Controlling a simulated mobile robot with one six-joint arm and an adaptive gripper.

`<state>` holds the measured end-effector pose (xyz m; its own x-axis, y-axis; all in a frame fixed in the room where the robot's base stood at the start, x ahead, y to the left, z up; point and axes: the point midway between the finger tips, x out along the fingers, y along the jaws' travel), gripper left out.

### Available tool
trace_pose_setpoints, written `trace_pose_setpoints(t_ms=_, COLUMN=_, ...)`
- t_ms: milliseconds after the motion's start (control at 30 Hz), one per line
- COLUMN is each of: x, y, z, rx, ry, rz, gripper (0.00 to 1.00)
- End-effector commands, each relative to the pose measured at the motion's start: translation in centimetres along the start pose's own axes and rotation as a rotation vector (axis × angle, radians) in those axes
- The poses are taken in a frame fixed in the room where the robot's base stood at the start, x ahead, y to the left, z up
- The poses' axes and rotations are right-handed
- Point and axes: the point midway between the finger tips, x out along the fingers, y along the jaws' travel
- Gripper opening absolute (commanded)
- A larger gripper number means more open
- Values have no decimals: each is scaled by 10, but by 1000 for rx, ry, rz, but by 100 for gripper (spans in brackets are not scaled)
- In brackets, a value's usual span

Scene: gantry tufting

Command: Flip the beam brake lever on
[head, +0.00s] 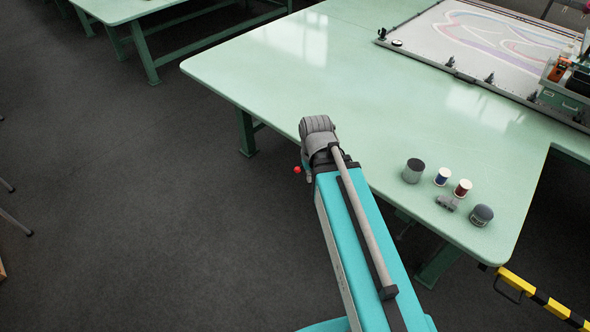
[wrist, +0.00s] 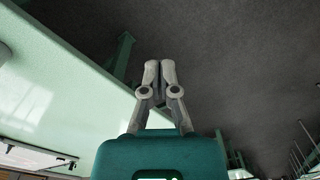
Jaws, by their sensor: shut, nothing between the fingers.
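My gripper (wrist: 160,68) shows in the wrist view with its two grey fingers together and nothing between them. It points over the dark floor beside the table edge and touches nothing that I can see. In the head view my arm hides it. A small red ball (head: 297,170) shows just left of my arm in the head view; I cannot tell whether it is the brake lever's knob. No lever can be clearly made out in either view. A tufting frame (head: 485,84) with pale cloth lies at the back right, with an orange and black machine (head: 558,70) at its right side.
The pale green table (head: 330,80) is mostly bare. A grey pot (head: 413,171), blue spool (head: 442,176), red spool (head: 462,188), dark tin (head: 481,215) and small grey part (head: 447,203) stand near its front corner. A yellow-black bar (head: 545,298) is lower right.

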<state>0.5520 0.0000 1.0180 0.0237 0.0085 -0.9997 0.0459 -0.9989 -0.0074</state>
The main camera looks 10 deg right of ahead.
Motion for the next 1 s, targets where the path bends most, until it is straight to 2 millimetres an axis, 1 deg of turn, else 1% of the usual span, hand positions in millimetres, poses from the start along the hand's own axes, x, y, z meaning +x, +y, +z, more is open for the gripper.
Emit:
trace_pose_setpoints(t_ms=33, x=11, y=12, z=-10, rx=-25, ry=11, rz=-4, gripper=0)
trace_pose_setpoints(t_ms=100, x=22, y=17, z=-23, rx=-61, ry=32, rz=-10, gripper=0)
trace_pose_setpoints(t_ms=167, x=32, y=18, z=-36, rx=-99, ry=52, rz=-14, gripper=0)
trace_pose_setpoints(t_ms=267, x=51, y=18, z=-62, rx=-171, ry=95, rz=-22, gripper=0)
trace_pose_setpoints(t_ms=500, x=97, y=24, z=-129, rx=-366, ry=211, rz=-24, gripper=0)
trace_pose_setpoints(t_ms=700, x=127, y=29, z=-178, rx=-511, ry=303, rz=-7, gripper=0)
trace_pose_setpoints(t_ms=833, x=138, y=32, z=-199, rx=-575, ry=344, rz=5, gripper=0)
trace_pose_setpoints(t_ms=1000, x=143, y=34, z=-212, rx=-620, ry=372, rz=16, gripper=0)
